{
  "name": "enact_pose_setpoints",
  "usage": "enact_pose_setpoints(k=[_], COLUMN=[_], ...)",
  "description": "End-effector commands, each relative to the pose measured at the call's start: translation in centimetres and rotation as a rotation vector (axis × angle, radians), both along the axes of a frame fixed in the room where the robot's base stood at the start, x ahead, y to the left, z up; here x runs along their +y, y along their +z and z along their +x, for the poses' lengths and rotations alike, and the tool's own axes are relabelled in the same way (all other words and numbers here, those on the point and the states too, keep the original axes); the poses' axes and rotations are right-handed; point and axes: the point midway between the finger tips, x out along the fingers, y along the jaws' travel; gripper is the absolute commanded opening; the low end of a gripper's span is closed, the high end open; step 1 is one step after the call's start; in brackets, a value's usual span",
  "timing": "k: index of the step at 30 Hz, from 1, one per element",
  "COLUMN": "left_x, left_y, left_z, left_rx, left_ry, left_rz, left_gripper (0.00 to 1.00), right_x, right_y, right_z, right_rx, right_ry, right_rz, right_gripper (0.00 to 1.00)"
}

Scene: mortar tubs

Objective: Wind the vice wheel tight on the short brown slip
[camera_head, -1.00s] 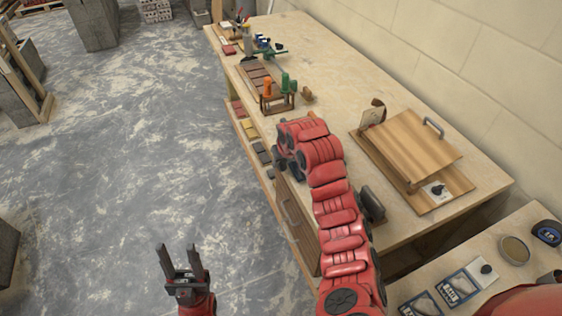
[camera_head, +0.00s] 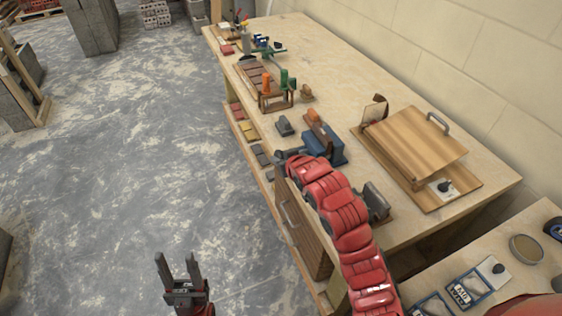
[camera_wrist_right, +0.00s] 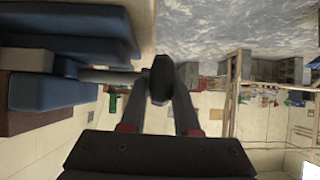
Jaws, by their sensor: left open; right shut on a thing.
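The blue vice (camera_head: 334,155) stands near the front edge of the long bench, with a brown piece (camera_head: 320,128) at its top. In the right wrist view, its blue jaws (camera_wrist_right: 55,93) are at the left, with a brown part (camera_wrist_right: 35,122) beside them. Which part is the short slip is unclear. A grey shaft (camera_wrist_right: 108,75) runs from the vice to the dark wheel (camera_wrist_right: 161,78). My right gripper (camera_wrist_right: 165,90) is shut on the wheel; its fingers are mostly hidden in the head view. My left gripper (camera_head: 177,260) is open and empty over the floor.
A dark grey block (camera_head: 285,126) lies just left of the vice. A wooden board with a handle (camera_head: 415,145) stands at right. A rack with orange and green handles (camera_head: 277,98) is further back.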

Motion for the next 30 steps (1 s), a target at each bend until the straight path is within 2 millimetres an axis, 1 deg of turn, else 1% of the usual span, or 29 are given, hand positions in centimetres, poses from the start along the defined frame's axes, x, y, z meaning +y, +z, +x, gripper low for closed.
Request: enact_pose_setpoints(k=[3,15,16,20,30], left_x=[0.00,0.00,0.00,0.00,0.00], left_y=[-0.26,-0.26,-0.25,-0.25,-0.04], left_z=[0.01,0.01,0.00,0.00,0.00], left_rx=[0.000,0.000,0.000,0.000,0.000], left_ry=[0.000,0.000,0.000,0.000,0.000], left_rz=[0.000,0.000,0.000,0.000,0.000], left_gripper=[0.50,0.50,0.50,0.50,0.50], right_x=[0.24,0.31,0.31,0.25,0.05], right_y=[-0.07,0.01,0.01,0.00,0.18], right_z=[-0.08,-0.08,-0.08,-0.07,-0.19], right_rx=[-0.014,-0.019,-0.019,-0.018,-0.019], right_ry=[0.004,0.006,0.006,0.005,0.003], right_rz=[0.009,0.010,0.010,0.009,0.007], right_gripper=[0.00,0.00,0.35,0.59,0.59])
